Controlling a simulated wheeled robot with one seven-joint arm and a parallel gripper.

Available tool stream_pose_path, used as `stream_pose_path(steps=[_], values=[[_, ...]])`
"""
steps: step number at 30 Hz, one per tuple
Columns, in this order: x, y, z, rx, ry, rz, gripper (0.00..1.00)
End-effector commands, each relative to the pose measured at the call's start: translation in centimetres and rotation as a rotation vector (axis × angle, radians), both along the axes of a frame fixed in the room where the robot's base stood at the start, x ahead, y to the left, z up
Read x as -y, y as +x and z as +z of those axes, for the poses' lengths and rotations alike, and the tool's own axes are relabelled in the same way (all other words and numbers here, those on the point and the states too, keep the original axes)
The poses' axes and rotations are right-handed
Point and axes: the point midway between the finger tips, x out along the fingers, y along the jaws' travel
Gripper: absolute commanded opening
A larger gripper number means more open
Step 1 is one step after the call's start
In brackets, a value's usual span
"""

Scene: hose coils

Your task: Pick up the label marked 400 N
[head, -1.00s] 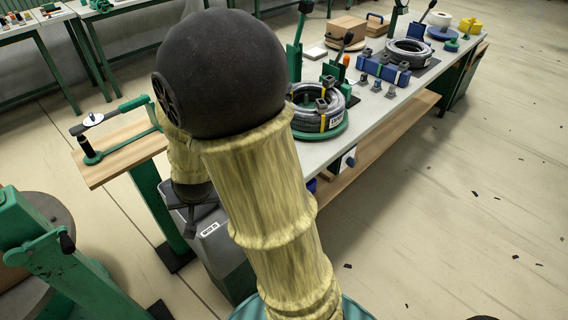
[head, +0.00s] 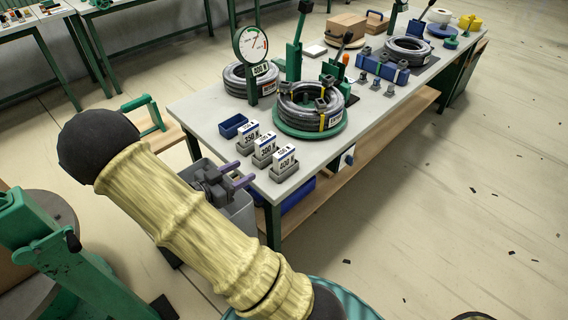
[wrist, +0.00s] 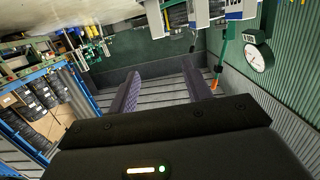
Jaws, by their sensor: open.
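The label marked 400 N (head: 285,158) is a small white card with a blue top, upright in a grey holder at the table's near left corner. Two similar labels, one reading 350 N (head: 249,132) and one hard to read (head: 265,146), stand in a row behind it. My gripper (head: 248,171) is open and empty, its two purple fingers apart, just left of the 400 N label and beside the table edge. In the wrist view, the fingers (wrist: 160,74) are spread with nothing between them. White label-like pieces (wrist: 236,9) are cut off at the top there.
A dial gauge (head: 251,43) on a green post and a hose coil on a green turntable (head: 311,135) stand behind the labels. A small blue bin (head: 232,125) sits left of them. A grey bin (head: 238,213) is below my gripper. The table front (head: 318,160) has some bare room.

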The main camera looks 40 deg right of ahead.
Motion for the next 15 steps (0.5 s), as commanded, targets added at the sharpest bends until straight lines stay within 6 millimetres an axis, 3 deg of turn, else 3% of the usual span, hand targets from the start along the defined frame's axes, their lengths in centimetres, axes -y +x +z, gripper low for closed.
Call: stream_pose_path(steps=[8,15], values=[[0.6,0.0,-0.1,0.001,0.001,0.000,0.49],[4.3,0.3,-0.6,0.000,0.002,-0.002,0.49]])
